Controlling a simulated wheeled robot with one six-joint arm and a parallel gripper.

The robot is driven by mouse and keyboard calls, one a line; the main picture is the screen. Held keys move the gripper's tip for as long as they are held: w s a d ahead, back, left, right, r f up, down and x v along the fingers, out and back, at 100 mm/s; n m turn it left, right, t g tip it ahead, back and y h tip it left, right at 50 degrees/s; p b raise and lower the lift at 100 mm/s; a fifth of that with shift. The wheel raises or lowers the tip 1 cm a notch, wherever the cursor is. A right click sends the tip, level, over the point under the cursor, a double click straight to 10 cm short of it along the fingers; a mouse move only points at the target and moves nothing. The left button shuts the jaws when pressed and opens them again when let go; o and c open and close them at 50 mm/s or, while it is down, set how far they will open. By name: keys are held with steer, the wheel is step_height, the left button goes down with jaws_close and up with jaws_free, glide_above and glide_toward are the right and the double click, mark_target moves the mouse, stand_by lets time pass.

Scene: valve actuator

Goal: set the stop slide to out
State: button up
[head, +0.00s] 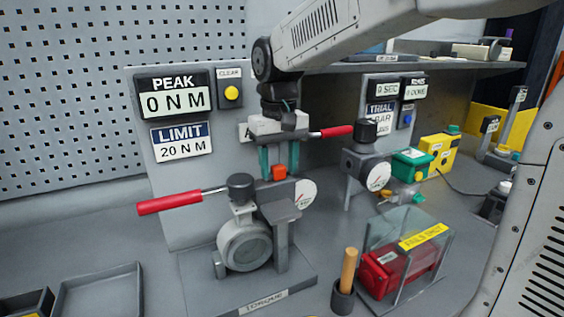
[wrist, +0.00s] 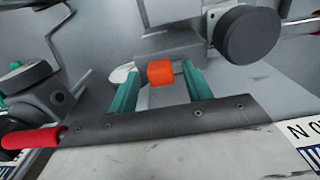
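A small orange block (head: 279,172), which looks like the stop slide's knob, sits at the top of the grey torque stand (head: 281,208). In the wrist view the orange block (wrist: 160,72) shows between the teal fingers, against a grey body (wrist: 165,45). My gripper (head: 279,164) points down at it. Its fingers (wrist: 160,80) are apart, one on each side, with a visible gap at both sides of the block. I cannot tell how far down the fingertips reach beside it. No slide marking is readable.
A red-handled lever (head: 170,203) sticks out left from the torque stand. A second red handle (head: 337,132) and gauge (head: 378,176) stand to the right. A clear-covered red box (head: 392,270) and a wooden-handled tool (head: 348,268) are at front right. Grey trays (head: 100,291) lie front left.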

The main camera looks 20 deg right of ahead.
mark_target(279, 166)
step_height(279, 166, up, 8)
steer(key=shift+f, duration=0.1)
stand_by(0.4)
